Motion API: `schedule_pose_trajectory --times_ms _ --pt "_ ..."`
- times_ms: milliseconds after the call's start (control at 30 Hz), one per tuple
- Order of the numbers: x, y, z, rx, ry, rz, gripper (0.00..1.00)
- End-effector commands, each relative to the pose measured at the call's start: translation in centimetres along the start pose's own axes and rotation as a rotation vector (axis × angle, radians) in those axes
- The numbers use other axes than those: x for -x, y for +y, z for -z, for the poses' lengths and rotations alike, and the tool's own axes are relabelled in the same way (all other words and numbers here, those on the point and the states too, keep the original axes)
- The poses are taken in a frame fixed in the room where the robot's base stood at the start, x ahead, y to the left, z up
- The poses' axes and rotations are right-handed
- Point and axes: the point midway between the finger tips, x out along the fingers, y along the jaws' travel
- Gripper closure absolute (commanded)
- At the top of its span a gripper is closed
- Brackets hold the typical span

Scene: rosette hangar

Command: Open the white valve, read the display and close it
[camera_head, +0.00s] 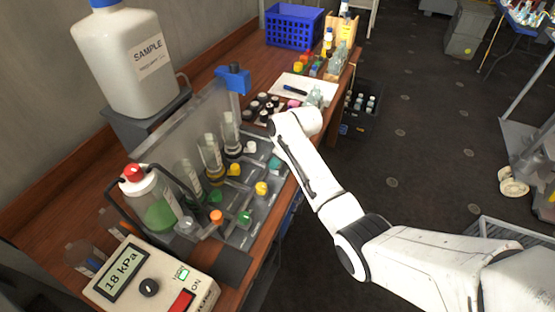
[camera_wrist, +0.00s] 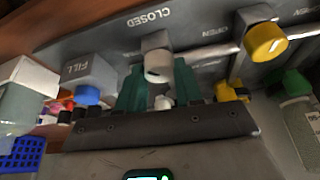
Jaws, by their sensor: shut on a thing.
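The white valve (camera_wrist: 158,66) is a round white knob on the grey rig, below the upside-down word CLOSED in the wrist view. My gripper (camera_wrist: 160,86) has its two teal fingers on either side of the knob and is shut on it. In the head view a white knob (camera_head: 250,147) shows near the far end of the rig, close to my wrist; my fingers are not clear there. The display (camera_head: 124,273) on the beige meter box at lower left reads 18 kPa, beside a green ON light. I cannot tell how far the valve is turned.
Yellow (camera_head: 262,188), orange and green knobs and glass cylinders line the rig (camera_head: 210,215). A bottle of green liquid (camera_head: 157,205) stands at the near end. A SAMPLE canister (camera_head: 125,65) stands behind. Small bottles and a blue basket (camera_head: 293,27) are farther along.

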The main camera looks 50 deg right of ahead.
Motion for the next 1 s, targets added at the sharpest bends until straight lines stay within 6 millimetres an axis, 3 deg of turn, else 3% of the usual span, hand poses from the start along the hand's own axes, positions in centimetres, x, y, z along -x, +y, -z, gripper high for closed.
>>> schedule_pose_trajectory --times_ms 600,1000 --pt "-0.3 0.45 0.11 0.535 0.002 0.219 0.95" --pt "-0.22 0.55 0.18 0.773 0.0 0.318 0.95"
